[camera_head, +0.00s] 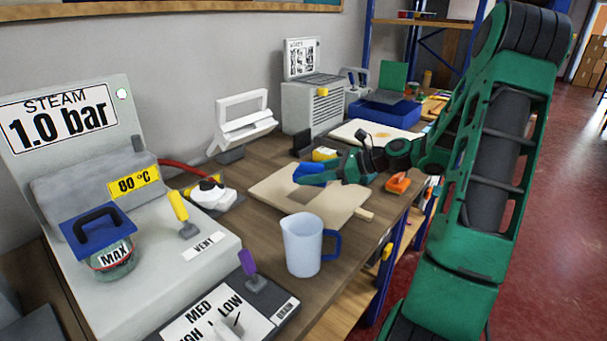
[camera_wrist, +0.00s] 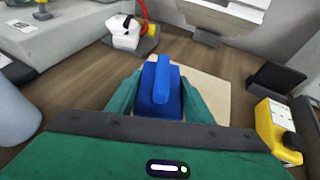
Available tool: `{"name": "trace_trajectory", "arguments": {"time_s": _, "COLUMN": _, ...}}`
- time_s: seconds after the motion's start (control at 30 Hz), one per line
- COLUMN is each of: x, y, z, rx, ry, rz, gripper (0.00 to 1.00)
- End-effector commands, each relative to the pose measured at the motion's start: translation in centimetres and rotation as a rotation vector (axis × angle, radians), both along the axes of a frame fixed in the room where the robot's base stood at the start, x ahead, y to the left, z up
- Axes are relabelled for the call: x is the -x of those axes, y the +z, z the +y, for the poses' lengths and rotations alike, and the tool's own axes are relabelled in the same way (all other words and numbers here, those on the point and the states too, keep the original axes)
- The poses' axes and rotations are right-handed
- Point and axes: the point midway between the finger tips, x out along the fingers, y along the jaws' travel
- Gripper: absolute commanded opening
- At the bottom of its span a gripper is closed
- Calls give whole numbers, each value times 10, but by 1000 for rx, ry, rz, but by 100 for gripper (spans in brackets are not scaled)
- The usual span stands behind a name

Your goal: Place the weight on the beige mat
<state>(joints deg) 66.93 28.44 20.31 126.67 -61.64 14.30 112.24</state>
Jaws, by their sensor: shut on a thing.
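A blue weight (camera_head: 309,173) with a raised handle bar is held between the green fingers of my gripper (camera_head: 335,172). The wrist view shows the weight (camera_wrist: 161,88) from above, with a finger on each side. The beige mat (camera_head: 275,194) lies flat on the wooden bench, with a darker patch near its middle. The weight shows against the mat's far part in the head view, and the mat (camera_wrist: 212,92) shows beyond and to the right of it in the wrist view. I cannot tell whether the weight touches the mat.
A pale jug (camera_head: 303,245) with a blue handle stands near the mat's front. A white iron (camera_head: 210,193) sits to the left, beside the steam unit (camera_head: 150,260). A yellow item (camera_head: 324,154) is behind my gripper, and an orange tool (camera_head: 398,183) lies to the right.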

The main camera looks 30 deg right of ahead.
Motion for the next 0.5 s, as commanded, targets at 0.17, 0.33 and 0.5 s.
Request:
{"name": "trace_trajectory", "arguments": {"time_s": 0.17, "x": -11, "y": -11, "z": -17, "rx": -2, "ry": 3, "rz": -5, "gripper": 0}}
{"name": "trace_trajectory", "arguments": {"time_s": 0.33, "x": -15, "y": -16, "z": -24, "rx": -1, "ry": 3, "rz": -4, "gripper": 0}}
{"name": "trace_trajectory", "arguments": {"time_s": 0.5, "x": -16, "y": -24, "z": -24, "rx": -1, "ry": 4, "rz": -4, "gripper": 0}}
